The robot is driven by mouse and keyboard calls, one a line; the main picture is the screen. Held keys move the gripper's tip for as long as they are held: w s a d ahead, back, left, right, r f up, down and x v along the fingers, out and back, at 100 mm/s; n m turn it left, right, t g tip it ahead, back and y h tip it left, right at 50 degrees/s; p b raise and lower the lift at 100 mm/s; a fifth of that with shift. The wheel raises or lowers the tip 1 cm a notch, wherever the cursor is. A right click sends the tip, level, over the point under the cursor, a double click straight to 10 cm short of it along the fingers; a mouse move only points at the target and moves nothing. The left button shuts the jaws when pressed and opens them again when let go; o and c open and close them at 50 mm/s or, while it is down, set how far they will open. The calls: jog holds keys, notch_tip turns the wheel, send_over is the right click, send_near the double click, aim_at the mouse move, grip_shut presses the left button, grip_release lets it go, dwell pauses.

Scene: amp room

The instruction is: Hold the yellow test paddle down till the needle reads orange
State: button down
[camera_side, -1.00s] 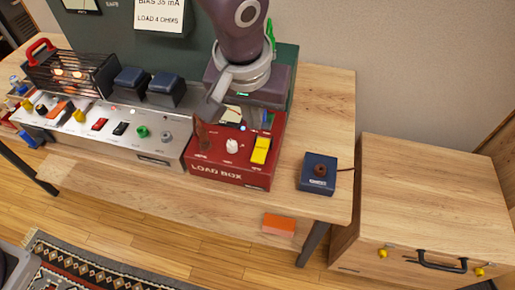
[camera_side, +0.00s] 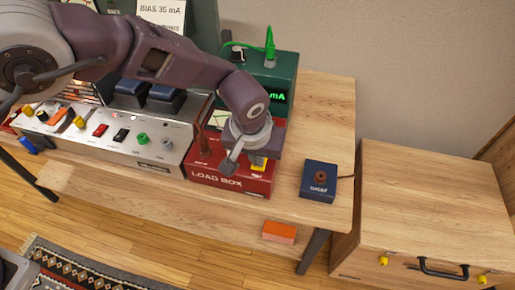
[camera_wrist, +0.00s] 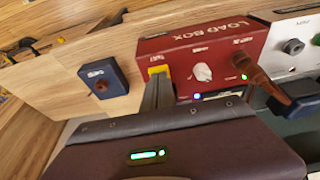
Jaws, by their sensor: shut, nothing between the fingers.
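The red load box (camera_side: 205,178) stands on the wooden bench; it also shows in the wrist view (camera_wrist: 215,45). Its yellow test paddle (camera_side: 258,163) is mostly covered by my wrist in the side view. In the wrist view the paddle (camera_wrist: 158,71) shows just beyond the tips of my gripper (camera_wrist: 157,84). My gripper is shut and empty, with its tips at the paddle; I cannot tell whether they touch or press it. No needle is visible in either current view, so its reading cannot be told.
A white knob (camera_wrist: 203,72) and a brown-handled lever (camera_wrist: 255,75) are beside the paddle on the box. A small blue box with a brown button (camera_side: 320,176) stands to the right. A green meter box (camera_side: 284,75) stands behind. Bare bench lies around the blue box.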

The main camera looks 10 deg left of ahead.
jog(key=shift+s+f, duration=0.2)
jog(key=shift+f, duration=0.3)
jog(key=shift+s+f, duration=0.2)
jog(key=shift+f, duration=0.25)
dwell(7.0)
